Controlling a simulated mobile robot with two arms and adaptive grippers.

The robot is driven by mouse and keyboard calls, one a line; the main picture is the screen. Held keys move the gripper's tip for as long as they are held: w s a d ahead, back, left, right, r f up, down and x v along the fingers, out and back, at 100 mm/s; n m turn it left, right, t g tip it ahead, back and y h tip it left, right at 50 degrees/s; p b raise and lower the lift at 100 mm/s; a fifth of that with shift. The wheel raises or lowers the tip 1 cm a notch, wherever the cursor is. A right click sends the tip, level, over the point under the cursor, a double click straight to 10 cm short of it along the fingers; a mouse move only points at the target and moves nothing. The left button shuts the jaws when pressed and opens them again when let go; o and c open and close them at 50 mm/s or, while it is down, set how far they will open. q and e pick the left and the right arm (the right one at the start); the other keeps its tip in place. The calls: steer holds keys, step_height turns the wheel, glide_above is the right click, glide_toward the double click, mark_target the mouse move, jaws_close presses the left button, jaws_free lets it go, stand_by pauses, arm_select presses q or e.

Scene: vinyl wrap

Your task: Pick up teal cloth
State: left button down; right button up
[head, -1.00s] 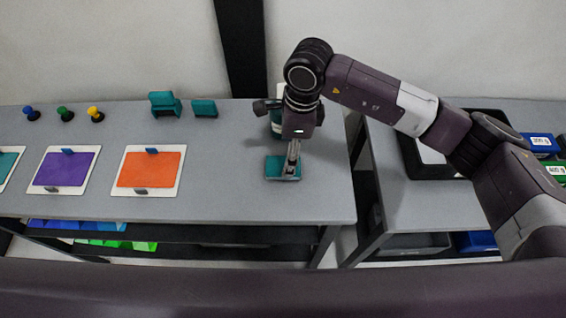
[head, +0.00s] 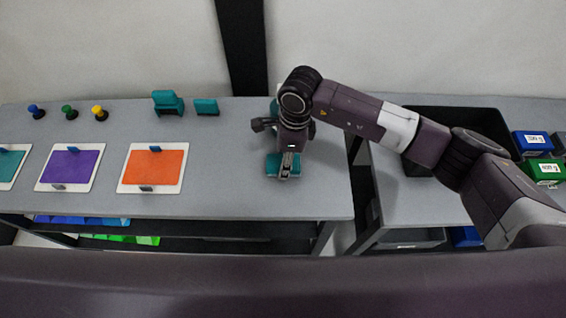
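The teal cloth (head: 272,166) lies as a small folded square near the right end of the left grey table. My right gripper (head: 286,175) points down over it, with its fingertips at or on the cloth and covering its middle. The fingers look narrow from above, and I cannot tell whether they are closed on the cloth. My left gripper is not in view.
A bottle, mostly hidden, stands behind my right gripper. Teal blocks (head: 168,102) (head: 206,107), knobbed pegs (head: 69,112) and colored panels (head: 155,167) (head: 70,166) are further left. A black bin (head: 480,113) and labelled boxes (head: 533,142) sit on the right table.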

steer(key=shift+w+r, duration=0.1)
steer(key=shift+r, duration=0.4)
step_height(320, 180, up, 19)
steer(key=b, duration=0.6)
steer(key=shift+o, duration=1.3)
steer(key=c, duration=0.3)
